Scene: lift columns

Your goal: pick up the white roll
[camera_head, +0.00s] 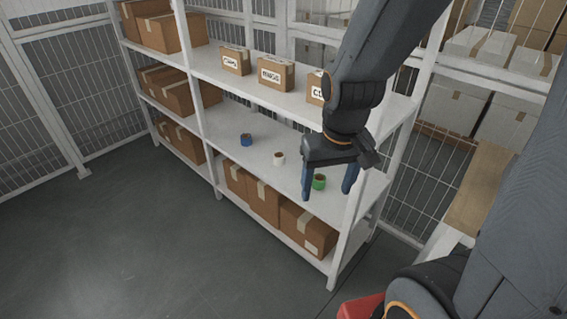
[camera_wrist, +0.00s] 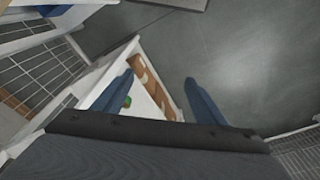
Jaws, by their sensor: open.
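The white roll (camera_head: 279,158) stands on the middle shelf in the head view, between a blue roll (camera_head: 246,140) to its left and a green roll (camera_head: 319,182) to its right. My gripper (camera_head: 328,197) is open and empty, with its blue fingers pointing down near the green roll, to the right of the white roll. In the wrist view my gripper (camera_wrist: 158,82) shows two spread fingers with nothing between them in their grasp. The green roll shows in part beside the left finger (camera_wrist: 127,102). I cannot make out the white roll in the wrist view.
The white shelf rack (camera_head: 344,236) has an upright post close to my gripper. Labelled boxes (camera_head: 275,73) stand on the shelf above, and cardboard boxes (camera_head: 308,229) fill the shelf below. The grey floor (camera_head: 150,240) in front is clear.

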